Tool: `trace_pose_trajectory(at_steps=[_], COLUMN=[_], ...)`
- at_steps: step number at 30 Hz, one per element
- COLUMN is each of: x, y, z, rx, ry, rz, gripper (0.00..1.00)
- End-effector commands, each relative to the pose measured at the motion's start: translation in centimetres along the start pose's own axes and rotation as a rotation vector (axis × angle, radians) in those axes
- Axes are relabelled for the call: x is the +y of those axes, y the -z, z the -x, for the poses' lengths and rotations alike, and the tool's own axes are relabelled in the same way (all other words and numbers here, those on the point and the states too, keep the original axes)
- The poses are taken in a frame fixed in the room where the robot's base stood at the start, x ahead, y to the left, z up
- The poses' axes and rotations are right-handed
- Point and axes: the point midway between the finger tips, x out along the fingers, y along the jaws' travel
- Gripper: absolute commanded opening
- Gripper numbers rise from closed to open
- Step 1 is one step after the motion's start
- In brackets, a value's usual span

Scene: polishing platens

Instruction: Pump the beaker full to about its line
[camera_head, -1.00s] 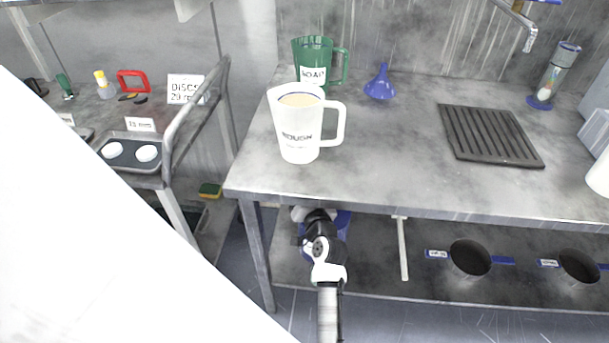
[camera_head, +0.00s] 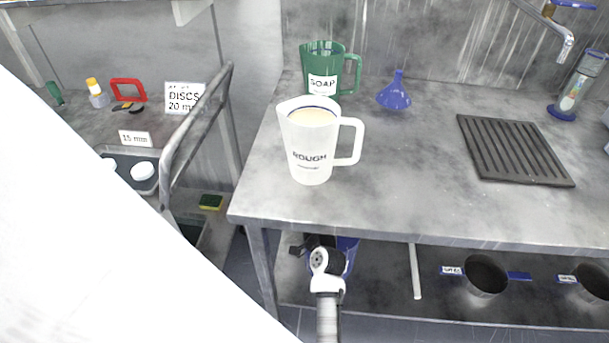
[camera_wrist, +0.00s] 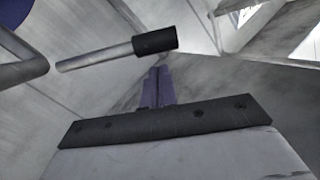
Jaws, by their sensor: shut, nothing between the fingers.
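A white handled beaker (camera_head: 311,158) marked ROUGH stands upright near the table's left front corner. Pale liquid shows high inside it, near a blue line below the rim. A second, green beaker (camera_head: 323,84) marked SOAP stands behind it. My gripper is low by the table's front edge, where its fingers are hidden in the head view. In the wrist view my gripper (camera_wrist: 158,88) is shut and empty, its purple fingers together. A grey rod with a black end (camera_wrist: 155,41) passes close by in that view, apart from the fingers. No pump can be made out clearly.
A blue funnel (camera_head: 395,95), a dark slatted rack (camera_head: 513,150) and a clear cylinder (camera_head: 575,90) stand on the table (camera_head: 400,200). A blue object (camera_head: 349,248) is partly hidden behind my arm under the table. Dark pans (camera_head: 487,275) sit on the lower shelf. A trolley is at left.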

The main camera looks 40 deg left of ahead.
Motion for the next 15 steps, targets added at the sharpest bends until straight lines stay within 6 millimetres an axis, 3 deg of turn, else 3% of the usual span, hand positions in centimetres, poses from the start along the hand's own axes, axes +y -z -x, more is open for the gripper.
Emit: trace_pose_trajectory(at_steps=[4, 15], x=[0.29, 0.30], y=[-1.10, -1.17], z=[0.35, 0.43], rx=[0.000, 0.001], ry=[0.000, 0.000], rz=[0.001, 0.002], gripper=[0.00, 0.00])
